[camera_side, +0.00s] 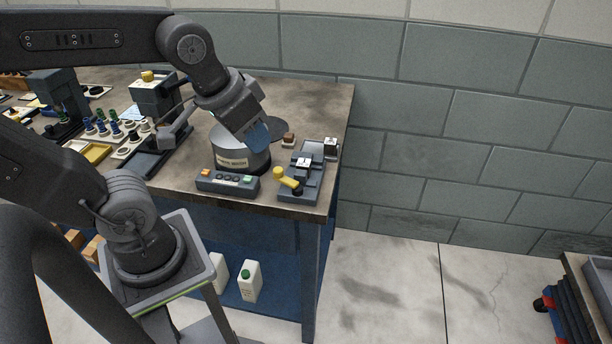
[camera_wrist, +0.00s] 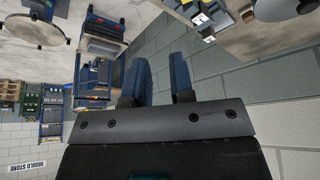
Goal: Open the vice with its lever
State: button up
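The vice (camera_side: 312,180) is a small dark blue-grey block near the front right corner of the bench in the side view. Its lever (camera_side: 287,180) has a yellow knob and a dark pivot, and lies on the vice's left side. A small white-topped piece sits at the vice's jaws; whether it is clamped is too small to tell. My gripper (camera_side: 262,138) hangs above and left of the vice, beside the round drum, and does not touch the lever. In the wrist view its two blue fingers (camera_wrist: 161,82) are apart with nothing between them.
A grey round drum (camera_side: 234,158) stands left of the vice, with a button box (camera_side: 228,182) in front. A small brown block (camera_side: 288,139) and a black-and-white block (camera_side: 330,148) are behind the vice. The bench (camera_side: 318,104) is clear at the back right.

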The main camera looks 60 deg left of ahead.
aim_at(278, 170)
jog(key=shift+o, duration=1.1)
jog(key=w+a+f+n+g, duration=0.3)
jog(key=w+a+n+g, duration=0.2)
jog(key=w+a, duration=0.3)
jog(key=shift+w+a+n, duration=0.3)
jog(key=shift+w+a, duration=0.1)
jog(key=shift+w, duration=0.05)
jog(key=f, duration=1.4)
jog(key=shift+s+a, duration=0.15)
jog(key=shift+a, duration=0.1)
